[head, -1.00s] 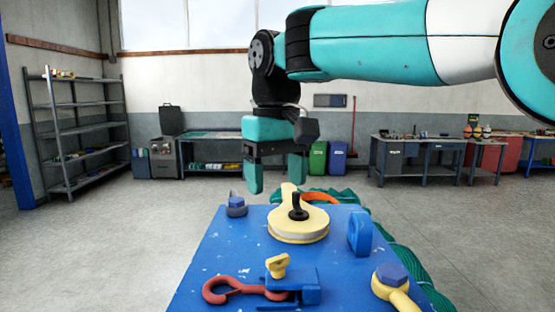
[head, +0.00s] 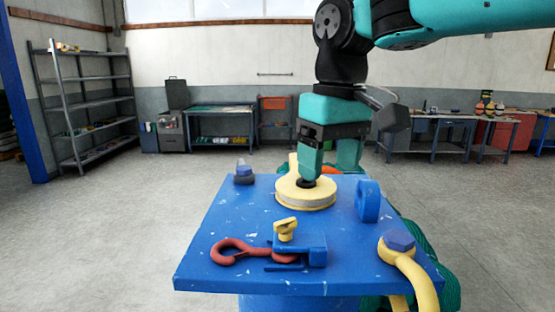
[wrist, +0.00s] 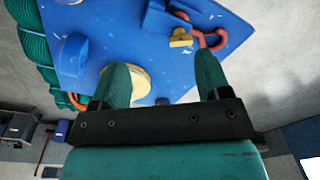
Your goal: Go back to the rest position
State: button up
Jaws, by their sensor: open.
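My gripper (head: 329,172) is over the far part of the blue work table (head: 215,262), with its fingers pointing down and spread apart. Nothing shows between the fingers.
Green netting hangs at the right. Open floor surrounds the table.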

jog(key=s+d+f+y+b, duration=0.1)
jog(key=s+d+f, duration=0.2)
jog(key=s+f, duration=0.4)
jog(key=s+d+f+y+b, duration=0.1)
jog(key=s+d+f, duration=0.3)
jog(key=s+f, duration=0.4)
jog(key=s+y, duration=0.1)
jog(key=s, duration=0.3)
jog(key=shift+f, duration=0.15)
